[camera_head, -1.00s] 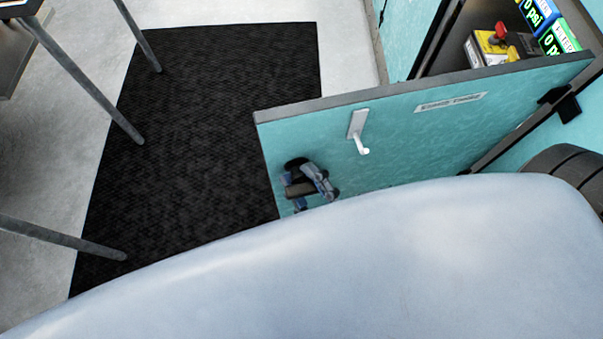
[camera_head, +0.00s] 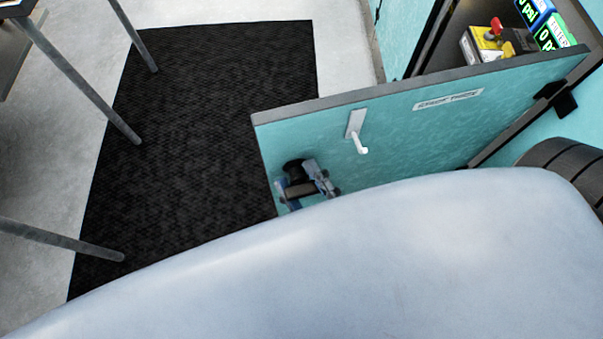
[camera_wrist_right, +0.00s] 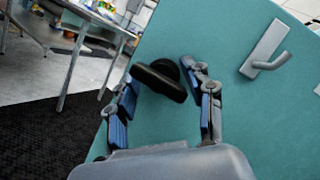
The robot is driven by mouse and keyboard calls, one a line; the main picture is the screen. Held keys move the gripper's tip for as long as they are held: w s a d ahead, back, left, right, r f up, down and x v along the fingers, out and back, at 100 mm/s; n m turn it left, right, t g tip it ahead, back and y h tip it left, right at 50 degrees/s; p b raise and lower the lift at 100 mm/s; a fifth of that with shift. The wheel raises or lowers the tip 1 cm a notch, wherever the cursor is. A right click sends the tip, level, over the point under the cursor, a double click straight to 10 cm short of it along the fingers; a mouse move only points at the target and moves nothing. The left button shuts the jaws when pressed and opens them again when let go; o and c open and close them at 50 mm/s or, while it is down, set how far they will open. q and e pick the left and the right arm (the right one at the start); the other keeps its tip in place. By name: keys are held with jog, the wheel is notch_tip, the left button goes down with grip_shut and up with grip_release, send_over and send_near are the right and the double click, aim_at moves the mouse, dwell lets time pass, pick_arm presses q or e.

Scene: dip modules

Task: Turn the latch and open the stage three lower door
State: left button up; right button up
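The teal door (camera_head: 400,125) carries a label plate (camera_head: 448,99), too blurred to read surely, and stands swung open from the cabinet. A black latch knob (camera_wrist_right: 160,80) sits low near its free edge; it also shows in the head view (camera_head: 293,166). A pale lever handle (camera_head: 357,130) is on the same face and hangs down, also in the wrist view (camera_wrist_right: 266,52). My right gripper (camera_head: 308,184) is at the black latch. In the wrist view its fingers are spread, one on each side of the latch, with gaps. My left gripper is not seen.
Behind the door, the cabinet interior holds a yellow box with a red knob (camera_head: 490,42) and gauge displays (camera_head: 545,25). A black mat (camera_head: 200,120) lies on the floor left of the door, clear except for table legs (camera_head: 85,85). A dark tire-like object (camera_head: 565,165) is at right.

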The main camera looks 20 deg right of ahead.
jog(key=v, duration=0.8)
jog(key=shift+a, duration=0.15)
jog(key=shift+f, duration=0.1)
dwell(0.4)
